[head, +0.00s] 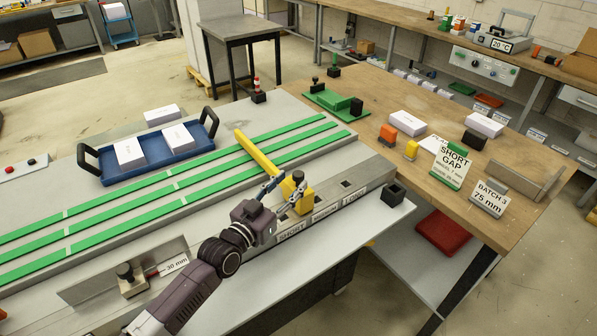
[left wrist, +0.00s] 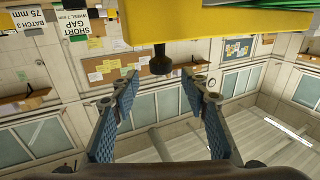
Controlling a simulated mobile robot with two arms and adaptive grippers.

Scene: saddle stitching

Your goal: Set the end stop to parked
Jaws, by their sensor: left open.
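The end stop is a yellow bar (head: 259,155) lying across the green belts, with a black knob (head: 298,177) at its near end. That end sits by the SHORT label (head: 291,233) on the front rail. MEDIUM (head: 325,213) and LONG (head: 355,196) labels follow to the right. My left gripper (head: 287,186) is open at the near end of the bar. In the left wrist view, the yellow bar (left wrist: 210,20) crosses the top, and a dark knob (left wrist: 160,62) hangs between and just beyond the open fingertips (left wrist: 160,82), apparently untouched. My right gripper is not in view.
A black open block (head: 394,194) stands at the rail's right end. A blue tray (head: 150,172) with white stacks sits behind the belts. A metal plate with a knob and 30 mm tag (head: 175,265) is at the front left. The wooden table (head: 385,100) holds signs and small blocks.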

